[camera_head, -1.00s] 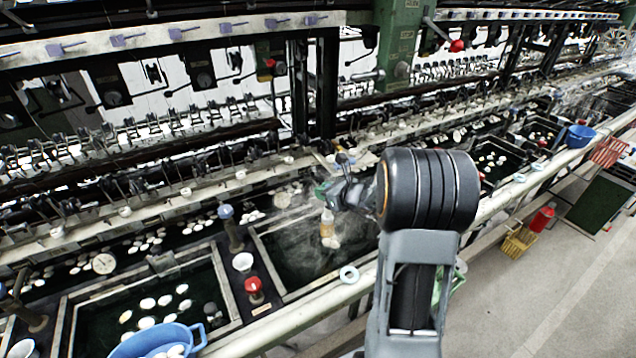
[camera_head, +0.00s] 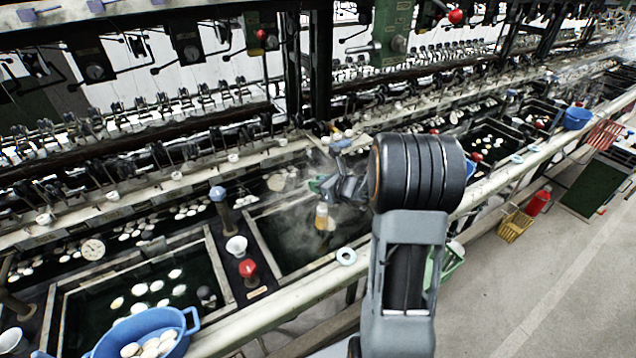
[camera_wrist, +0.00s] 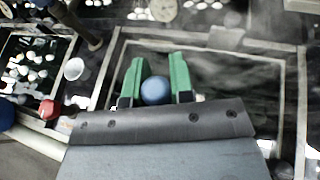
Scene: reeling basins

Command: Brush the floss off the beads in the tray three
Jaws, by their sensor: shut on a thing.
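My gripper (camera_head: 316,185) has green fingers and is above a steaming, dark-water basin (camera_head: 254,232). It is shut on a brush-like thing (camera_head: 321,216), which hangs down with an amber and pale part in the head view. In the wrist view, a round blue end (camera_wrist: 155,91) shows between the green fingers (camera_wrist: 159,80). I cannot tell whether its lower end touches the water. No white beads show clearly in this basin; steam and the gripper hide part of it. A basin to the left (camera_head: 62,310) holds several white oval beads (camera_head: 139,289).
A blue bowl (camera_head: 190,320) of white pieces sits at the left basin's front. A red knob (camera_head: 248,268), a white cup (camera_head: 236,246) and a blue-topped post (camera_head: 218,194) stand between the basins. A white ring (camera_head: 346,256) lies on the front rail. Machine frames stand behind; open floor lies right.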

